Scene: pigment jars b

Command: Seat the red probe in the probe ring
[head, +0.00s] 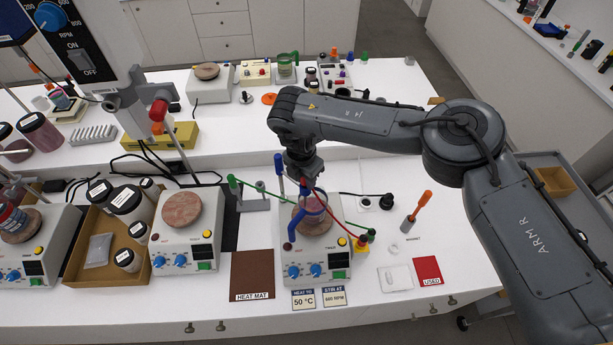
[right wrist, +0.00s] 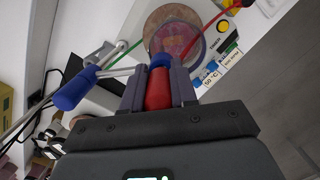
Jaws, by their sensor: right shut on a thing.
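My right gripper (head: 303,182) points down over the hotplate at the middle right of the bench. In the right wrist view its fingers (right wrist: 160,88) are shut on the red probe (right wrist: 158,90), a thick red cylinder. A red cable (head: 340,221) runs from there to the right. A blue ring-like part (right wrist: 160,60) lies at the fingertips, just beyond the red body. I cannot tell whether the probe is inside it or only in line with it. A glass vessel with reddish contents (right wrist: 175,42) stands beyond it on the hotplate (head: 318,257). My left gripper is out of view.
A blue-handled clamp (right wrist: 75,90) with a metal rod is close to the left of my fingers. Green cable (head: 333,213) crosses near the vessel. An orange-handled tool (head: 417,210) stands to the right. A brown heat mat (head: 252,275) lies left of the hotplate.

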